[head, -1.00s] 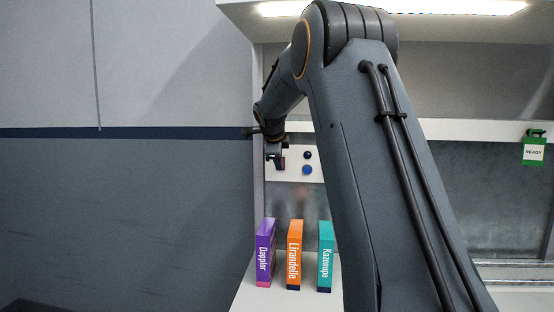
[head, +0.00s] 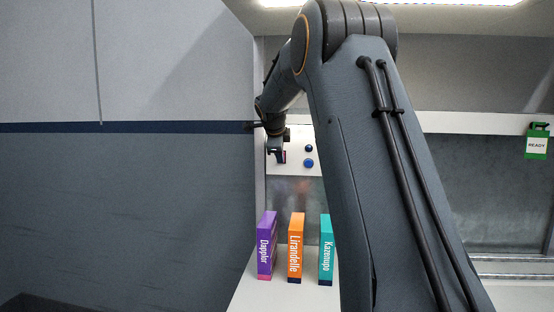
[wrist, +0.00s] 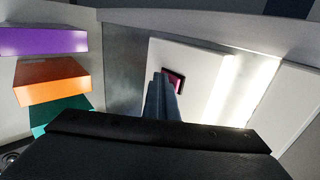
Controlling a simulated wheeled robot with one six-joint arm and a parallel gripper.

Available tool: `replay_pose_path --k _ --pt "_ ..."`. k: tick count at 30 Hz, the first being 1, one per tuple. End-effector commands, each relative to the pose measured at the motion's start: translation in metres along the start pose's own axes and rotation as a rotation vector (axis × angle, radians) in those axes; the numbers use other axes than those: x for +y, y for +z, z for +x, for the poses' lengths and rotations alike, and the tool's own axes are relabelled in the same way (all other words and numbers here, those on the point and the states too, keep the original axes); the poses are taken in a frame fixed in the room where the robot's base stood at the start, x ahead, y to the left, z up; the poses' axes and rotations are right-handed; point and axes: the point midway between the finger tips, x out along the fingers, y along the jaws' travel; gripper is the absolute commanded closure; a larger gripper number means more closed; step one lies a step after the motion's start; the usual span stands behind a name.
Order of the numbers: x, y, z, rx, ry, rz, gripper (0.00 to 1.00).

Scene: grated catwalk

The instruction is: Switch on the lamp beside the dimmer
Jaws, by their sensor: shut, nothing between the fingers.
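A white panel (head: 300,172) is on the back wall, left of my arm. It carries a round blue knob (head: 309,163) and a smaller dark blue knob (head: 309,148) above it. A small dark-framed, magenta-faced control (wrist: 173,80) is on the panel in the wrist view. My gripper (head: 276,151) is shut and empty in front of the panel's left part. In the wrist view its fingers (wrist: 158,97) point at that control, their tips overlapping its lower left edge; I cannot tell whether they touch. I cannot tell which part is the dimmer or the lamp.
Purple (head: 266,245), orange (head: 295,245) and teal (head: 326,248) boxes stand on a white shelf (head: 248,290) below the panel. A green READY tag (head: 537,143) hangs at right. A lit strip light (head: 450,3) is overhead. A grey wall (head: 120,210) fills the left.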

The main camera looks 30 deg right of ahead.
Motion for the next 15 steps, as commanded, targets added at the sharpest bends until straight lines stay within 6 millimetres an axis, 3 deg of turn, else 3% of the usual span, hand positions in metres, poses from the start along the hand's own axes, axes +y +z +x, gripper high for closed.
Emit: replay_pose_path --k 15 --pt "-0.013 0.000 -0.013 -0.001 -0.004 0.000 1.00"
